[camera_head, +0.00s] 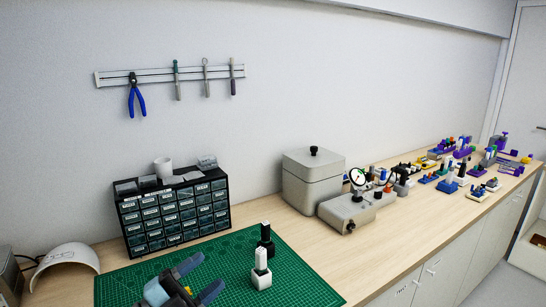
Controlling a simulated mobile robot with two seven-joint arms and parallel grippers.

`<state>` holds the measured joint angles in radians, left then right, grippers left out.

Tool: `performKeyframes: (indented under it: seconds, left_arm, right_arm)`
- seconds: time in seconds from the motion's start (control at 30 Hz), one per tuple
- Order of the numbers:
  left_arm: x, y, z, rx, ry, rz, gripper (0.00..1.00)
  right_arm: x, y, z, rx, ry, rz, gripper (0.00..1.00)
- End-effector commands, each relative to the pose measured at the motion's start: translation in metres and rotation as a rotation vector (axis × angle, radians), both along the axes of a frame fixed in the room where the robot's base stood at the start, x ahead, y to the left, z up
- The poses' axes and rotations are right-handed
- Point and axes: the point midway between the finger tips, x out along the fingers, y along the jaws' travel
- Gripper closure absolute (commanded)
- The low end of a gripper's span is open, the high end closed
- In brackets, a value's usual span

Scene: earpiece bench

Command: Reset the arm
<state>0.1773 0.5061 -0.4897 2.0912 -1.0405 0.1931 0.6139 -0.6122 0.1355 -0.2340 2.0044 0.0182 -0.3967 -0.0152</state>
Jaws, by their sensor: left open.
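My left gripper (196,281) shows at the bottom, over the green cutting mat (303,286). My right gripper is not in view.
A black drawer cabinet (174,215) stands behind the mat. A grey lidded box (312,180) and a grey device with a dial (347,211) stand to the right. Several small coloured items crowd the bench's far right. A white curved shell (65,264) lies at left.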

Motion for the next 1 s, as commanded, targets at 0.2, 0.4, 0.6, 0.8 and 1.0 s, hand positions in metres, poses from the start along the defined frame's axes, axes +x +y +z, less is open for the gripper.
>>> performKeyframes:
  seconds: [0.2,0.4,0.6,0.8,1.0]
  left_arm:
    - [-0.009,0.072,-0.040,-0.348,0.383,0.482,0.44]
    - [-0.065,0.128,-0.131,-0.431,0.909,0.861,0.44]
    - [-0.138,0.142,-0.192,-0.366,1.327,1.019,0.44]
    - [-0.190,0.142,-0.217,-0.292,1.577,1.062,0.44]
    - [-0.232,0.139,-0.230,-0.220,1.764,1.067,0.44]
  right_arm:
    - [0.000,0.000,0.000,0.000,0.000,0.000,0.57]
    - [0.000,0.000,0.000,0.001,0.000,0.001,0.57]
    - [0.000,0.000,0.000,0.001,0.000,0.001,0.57]
    - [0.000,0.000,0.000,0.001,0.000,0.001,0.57]
    - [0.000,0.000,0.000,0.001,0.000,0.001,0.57]
